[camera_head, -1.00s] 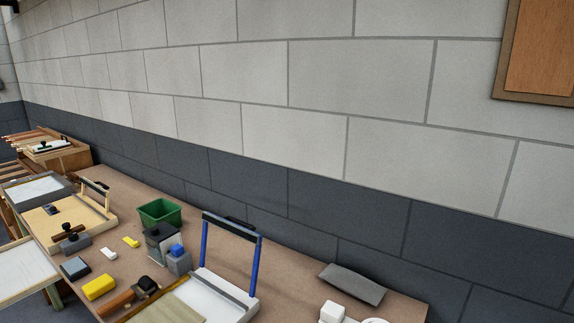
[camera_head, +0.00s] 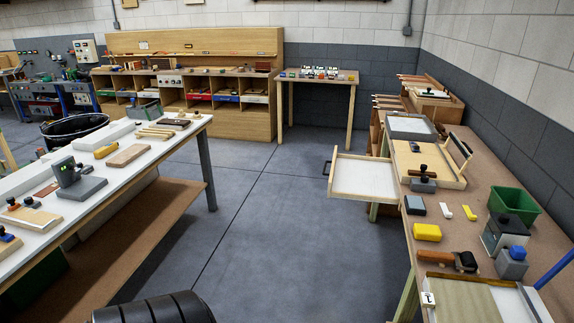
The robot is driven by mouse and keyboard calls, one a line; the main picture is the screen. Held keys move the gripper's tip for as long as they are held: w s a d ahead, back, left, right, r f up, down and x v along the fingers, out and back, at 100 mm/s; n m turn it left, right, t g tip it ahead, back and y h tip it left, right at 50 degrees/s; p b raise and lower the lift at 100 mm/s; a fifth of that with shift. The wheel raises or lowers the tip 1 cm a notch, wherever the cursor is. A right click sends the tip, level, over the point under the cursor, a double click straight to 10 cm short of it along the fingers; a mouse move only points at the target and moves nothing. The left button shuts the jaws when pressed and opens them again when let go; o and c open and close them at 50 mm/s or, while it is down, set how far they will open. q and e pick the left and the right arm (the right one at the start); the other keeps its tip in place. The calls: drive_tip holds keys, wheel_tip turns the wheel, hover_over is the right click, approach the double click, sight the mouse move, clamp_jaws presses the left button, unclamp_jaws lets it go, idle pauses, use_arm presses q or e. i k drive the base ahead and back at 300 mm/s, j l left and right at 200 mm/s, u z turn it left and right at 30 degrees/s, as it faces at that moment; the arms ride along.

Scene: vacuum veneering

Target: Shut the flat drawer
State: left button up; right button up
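The flat drawer (camera_head: 366,178) sticks out to the left from under the top of the right-hand workbench (camera_head: 391,248). It is a shallow pale wooden tray with a white bottom, and it looks empty. A dark handle (camera_head: 327,168) is on its left front edge. The drawer's right end goes in under the bench top. Neither of my grippers is in view.
The open floor (camera_head: 272,235) lies between the right bench and a long white-topped table (camera_head: 118,163) on the left. A dark ridged round shape (camera_head: 153,309) shows at the bottom edge. A green bin (camera_head: 514,203) and several tools stand on the right bench.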

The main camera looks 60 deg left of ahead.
sight(355, 177)
drive_tip(key=j+u, duration=0.45)
drive_tip(key=j, duration=0.15)
drive_tip(key=j+u, duration=0.4)
drive_tip(key=j, duration=0.15)
drive_tip(key=i+j, duration=0.1)
drive_tip(key=j, duration=0.4)
drive_tip(key=i+j+u, duration=0.1)
drive_tip(key=j, duration=0.45)
